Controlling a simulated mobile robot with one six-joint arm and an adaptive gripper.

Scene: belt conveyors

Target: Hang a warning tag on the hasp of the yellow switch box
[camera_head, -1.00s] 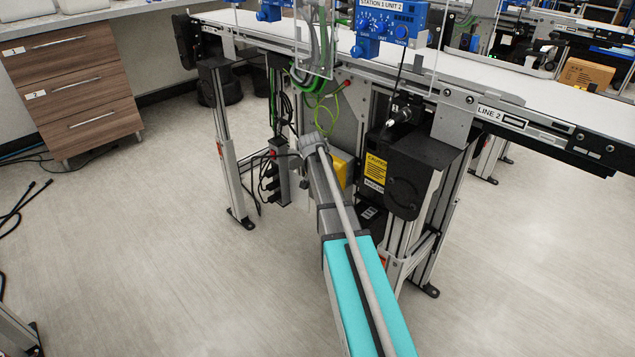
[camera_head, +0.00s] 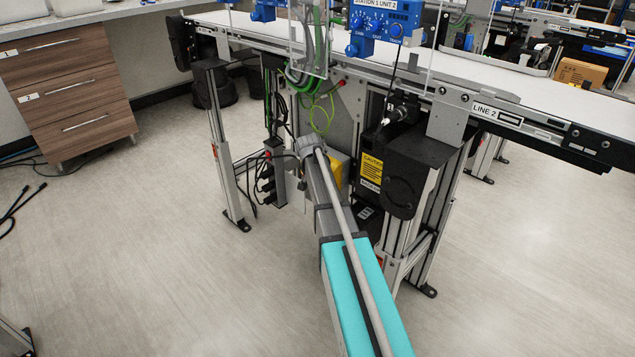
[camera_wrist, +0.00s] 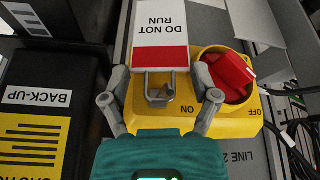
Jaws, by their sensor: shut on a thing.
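The yellow switch box (camera_head: 338,172) is on the frame under the conveyor, partly hidden by my arm. In the wrist view, the box (camera_wrist: 235,127) has a red knob (camera_wrist: 230,72) and ON and OFF marks. A white tag (camera_wrist: 160,27) with a red band reads DO NOT RUN, upside down in this view. My gripper (camera_wrist: 160,76) is shut on the tag, with a fingertip at each side of its red end. A metal U-shaped piece (camera_wrist: 160,92) shows against the yellow face, just below that end. I cannot tell whether the tag is hooked onto it.
A black unit with a yellow caution label (camera_head: 371,172) stands right of the box; its BACK-UP label (camera_wrist: 37,97) shows in the wrist view. A power strip (camera_head: 270,172) with cables is on the left. Conveyor belt (camera_head: 460,68) runs above. Floor in front is clear.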

